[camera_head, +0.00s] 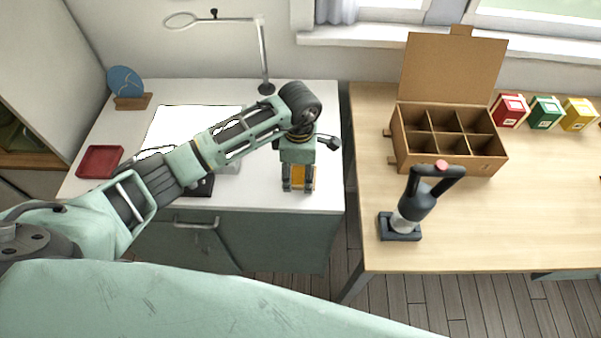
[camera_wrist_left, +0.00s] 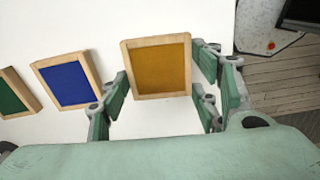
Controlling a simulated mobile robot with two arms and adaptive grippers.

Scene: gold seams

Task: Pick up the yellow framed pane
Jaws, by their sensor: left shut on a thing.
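The yellow framed pane (camera_wrist_left: 160,68) has an amber-yellow face in a pale wooden frame. In the left wrist view it sits between the fingers of my left gripper (camera_wrist_left: 165,95). In the head view my left gripper (camera_head: 298,183) points down at the right front part of the white counter, and a strip of the pane (camera_head: 303,178) shows between its fingers. The left gripper is shut on the pane. I cannot tell whether the pane touches the counter. My right gripper is not in view.
A blue framed pane (camera_wrist_left: 68,80) and a green framed pane (camera_wrist_left: 14,94) lie left of the yellow one. A cardboard divider box (camera_head: 446,150) and a dark hand tool (camera_head: 412,205) stand on the wooden table (camera_head: 530,220). A red tray (camera_head: 100,161) lies on the counter (camera_head: 325,195).

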